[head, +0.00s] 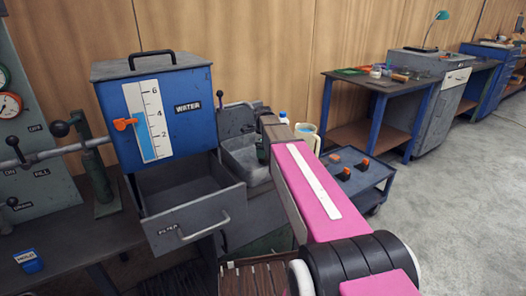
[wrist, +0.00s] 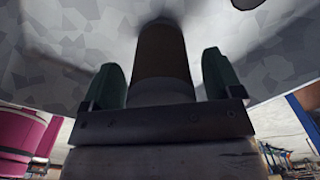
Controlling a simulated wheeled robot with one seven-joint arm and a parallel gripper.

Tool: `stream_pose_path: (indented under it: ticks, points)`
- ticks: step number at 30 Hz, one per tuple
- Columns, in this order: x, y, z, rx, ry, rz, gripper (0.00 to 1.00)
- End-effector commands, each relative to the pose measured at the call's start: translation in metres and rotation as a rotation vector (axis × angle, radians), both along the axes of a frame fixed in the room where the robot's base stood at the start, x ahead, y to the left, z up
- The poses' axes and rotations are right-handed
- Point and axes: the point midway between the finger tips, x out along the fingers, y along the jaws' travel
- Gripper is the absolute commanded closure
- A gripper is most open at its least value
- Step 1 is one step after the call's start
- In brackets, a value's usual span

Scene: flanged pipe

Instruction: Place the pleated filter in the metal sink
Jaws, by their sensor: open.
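The metal sink (head: 232,150) is a grey basin right of the blue water tank, partly hidden by my arm. My gripper (head: 262,152) is over its right part in the head view. In the wrist view, my gripper (wrist: 161,80) has its two green fingers apart. A dark brown cylinder with a greyer near end (wrist: 162,60) is between them, with a gap on each side. It may be the pleated filter, but no pleats can be made out. Mottled grey metal surrounds it, seemingly the sink's inside. No filter can be made out in the head view.
An open, empty-looking grey drawer (head: 190,205) juts out below the blue water tank (head: 160,115). A clear jug (head: 308,133) stands right of my arm. A blue cart (head: 365,180) holds several dark and orange pieces. The floor at right is clear.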

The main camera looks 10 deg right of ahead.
Motion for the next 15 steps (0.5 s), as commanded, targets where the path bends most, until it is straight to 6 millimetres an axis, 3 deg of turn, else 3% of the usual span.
stream_pose_path:
  ticks: [15]
  points:
    - [0.000, 0.000, 0.080, 0.000, -0.002, 0.000, 0.15]
